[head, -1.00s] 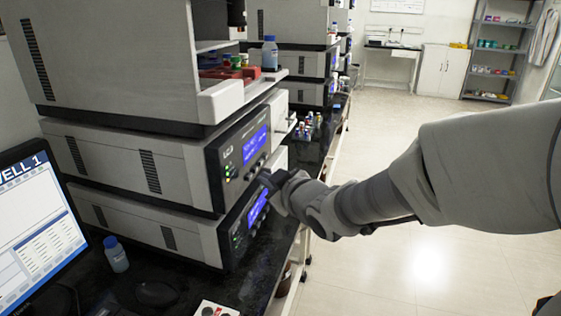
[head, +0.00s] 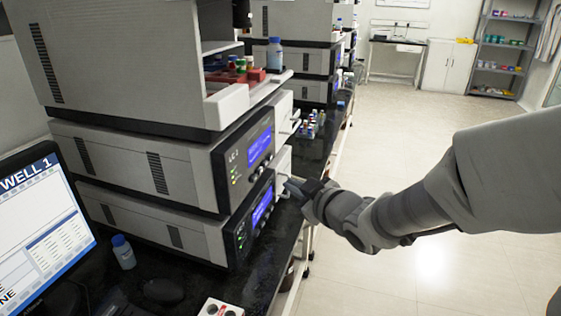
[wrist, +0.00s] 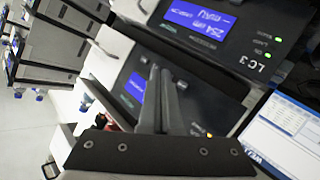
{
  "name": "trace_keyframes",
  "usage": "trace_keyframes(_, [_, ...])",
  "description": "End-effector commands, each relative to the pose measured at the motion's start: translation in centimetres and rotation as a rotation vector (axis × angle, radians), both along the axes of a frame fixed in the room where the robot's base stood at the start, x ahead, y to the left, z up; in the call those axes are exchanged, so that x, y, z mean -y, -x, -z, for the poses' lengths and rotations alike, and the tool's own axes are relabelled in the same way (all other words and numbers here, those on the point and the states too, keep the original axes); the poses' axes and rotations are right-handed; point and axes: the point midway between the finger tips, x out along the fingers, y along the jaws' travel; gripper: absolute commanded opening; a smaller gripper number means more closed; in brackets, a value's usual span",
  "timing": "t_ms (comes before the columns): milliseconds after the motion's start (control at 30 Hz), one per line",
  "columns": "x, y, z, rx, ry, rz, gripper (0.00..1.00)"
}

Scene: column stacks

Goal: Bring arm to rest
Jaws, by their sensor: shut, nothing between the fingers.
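My gripper (head: 290,187) is beside the lower front of the stacked grey instruments, at the edge of the black bench, with my arm reaching in from the right. In the wrist view its two fingers (wrist: 163,100) lie close together, shut and with nothing between them. Behind the fingers are the instrument front panels, one marked LC3 (wrist: 230,40). I cannot tell from the head view how small the gap is between the fingertips and the lower panel (head: 262,207).
A blue-capped bottle (head: 123,252) and a mouse (head: 163,290) are on the bench near the monitor (head: 45,225). Another blue-capped bottle (head: 274,54) stands on the upper shelf. Small vials (head: 311,127) stand farther along the bench. The floor aisle (head: 430,140) on the right is clear.

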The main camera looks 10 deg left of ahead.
Motion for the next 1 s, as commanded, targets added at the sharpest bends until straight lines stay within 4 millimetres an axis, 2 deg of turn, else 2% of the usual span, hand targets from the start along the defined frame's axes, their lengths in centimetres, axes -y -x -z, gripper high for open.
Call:
trace_keyframes(400, [0.0,0.0,0.0,-0.001,0.001,0.002,0.00])
trace_keyframes(533, [1.3,-0.1,-0.4,-0.015,0.022,0.049,0.00])
trace_keyframes(667, [5.1,0.0,-1.3,-0.066,0.065,0.186,0.00])
trace_keyframes(767, [9.0,0.9,-2.0,-0.135,0.092,0.325,0.00])
trace_keyframes(867, [12.7,2.6,-2.6,-0.214,0.102,0.459,0.00])
trace_keyframes(1000, [17.1,6.2,-3.0,-0.342,0.086,0.631,0.00])
